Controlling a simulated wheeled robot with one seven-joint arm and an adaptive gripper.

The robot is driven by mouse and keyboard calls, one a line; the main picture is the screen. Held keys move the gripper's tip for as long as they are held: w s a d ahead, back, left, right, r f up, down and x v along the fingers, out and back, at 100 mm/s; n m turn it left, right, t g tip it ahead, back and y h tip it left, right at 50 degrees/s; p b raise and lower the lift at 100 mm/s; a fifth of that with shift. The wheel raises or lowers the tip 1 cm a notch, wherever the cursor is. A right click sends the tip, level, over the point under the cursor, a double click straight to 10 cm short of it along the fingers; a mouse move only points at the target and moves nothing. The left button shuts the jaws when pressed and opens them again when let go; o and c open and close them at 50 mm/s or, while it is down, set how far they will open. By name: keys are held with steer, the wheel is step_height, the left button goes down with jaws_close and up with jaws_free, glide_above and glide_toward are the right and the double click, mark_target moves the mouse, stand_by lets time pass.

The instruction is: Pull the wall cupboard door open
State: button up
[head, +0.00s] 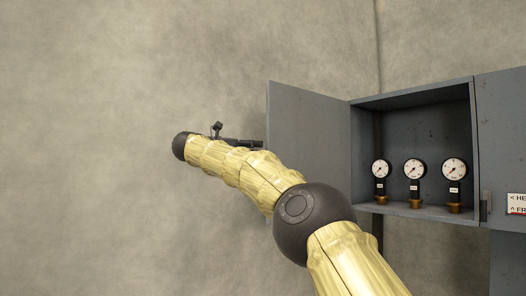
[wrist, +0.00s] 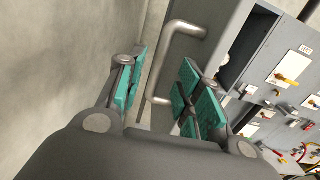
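The grey wall cupboard door (head: 305,130) stands wide open, swung out to the left of the cupboard (head: 415,104). Its metal bar handle (wrist: 170,57) shows in the wrist view on the door's face; in the head view the handle is hidden. My gripper (head: 257,144) is at the door's left edge in the head view. In the wrist view my gripper (wrist: 160,88) has its teal-padded fingers wide apart. The handle bar shows in the gap between them, and neither pad visibly grips it. I cannot tell whether a finger touches the door.
Several black-and-white gauges, one of them the middle gauge (head: 414,169), stand on brass fittings inside the cupboard. Another grey cabinet (head: 502,150) with a sign adjoins on the right. The wrist view shows a panel with switches (wrist: 285,75). Bare wall (head: 90,100) lies to the left.

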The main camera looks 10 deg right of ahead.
steer(key=shift+v, duration=2.6)
steer(key=shift+d, duration=0.1)
